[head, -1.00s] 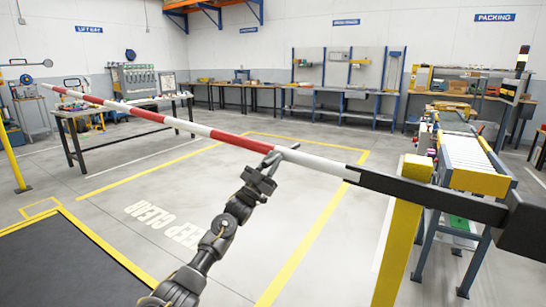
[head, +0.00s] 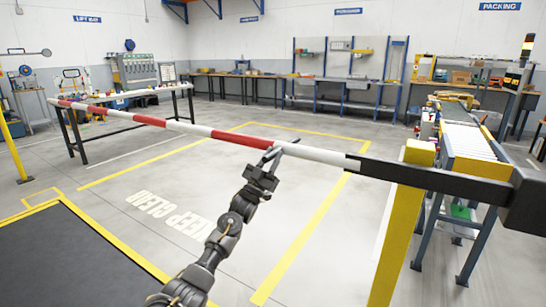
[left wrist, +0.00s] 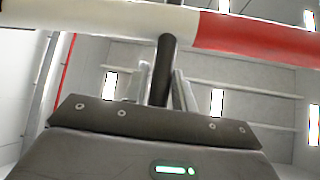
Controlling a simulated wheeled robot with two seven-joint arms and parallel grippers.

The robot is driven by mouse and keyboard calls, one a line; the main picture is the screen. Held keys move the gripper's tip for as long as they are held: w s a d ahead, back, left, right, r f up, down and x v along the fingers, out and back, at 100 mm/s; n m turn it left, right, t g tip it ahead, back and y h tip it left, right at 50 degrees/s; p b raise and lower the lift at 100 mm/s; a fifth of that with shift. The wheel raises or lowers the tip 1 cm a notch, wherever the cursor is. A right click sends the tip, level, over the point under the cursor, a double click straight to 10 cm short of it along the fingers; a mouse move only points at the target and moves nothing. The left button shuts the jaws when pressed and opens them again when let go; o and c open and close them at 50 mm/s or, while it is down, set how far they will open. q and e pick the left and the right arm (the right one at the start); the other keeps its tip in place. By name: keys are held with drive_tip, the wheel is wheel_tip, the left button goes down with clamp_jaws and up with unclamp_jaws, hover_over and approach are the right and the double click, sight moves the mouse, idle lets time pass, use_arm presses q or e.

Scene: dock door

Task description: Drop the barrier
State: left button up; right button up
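The barrier is a red and white striped arm (head: 240,138) that slopes gently across the head view, its tip raised at the left. Its black right end (head: 430,178) runs to a dark block by a yellow post (head: 405,222). My left gripper (head: 270,157) is right under the white part of the arm. In the left wrist view, the arm (left wrist: 110,18) crosses the top and a dark rod-like handle (left wrist: 166,65) hangs from it. My left gripper's fingers (left wrist: 163,88) are shut around this handle. My right gripper is not in view.
A floor area marked KEEP CLEAR (head: 168,213) lies below the arm and is empty. A dark mat (head: 75,262) is at the front left. A roller conveyor (head: 465,150) stands at the right. A table (head: 130,118) stands behind the barrier's tip.

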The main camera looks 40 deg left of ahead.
use_arm(q)
drive_tip(key=o, duration=0.3)
drive_tip(key=shift+a+f, duration=0.1)
drive_tip(key=shift+f, duration=0.05)
drive_tip(key=v, duration=1)
drive_tip(key=shift+s+f, duration=0.25)
drive_tip(key=shift+s, duration=0.05)
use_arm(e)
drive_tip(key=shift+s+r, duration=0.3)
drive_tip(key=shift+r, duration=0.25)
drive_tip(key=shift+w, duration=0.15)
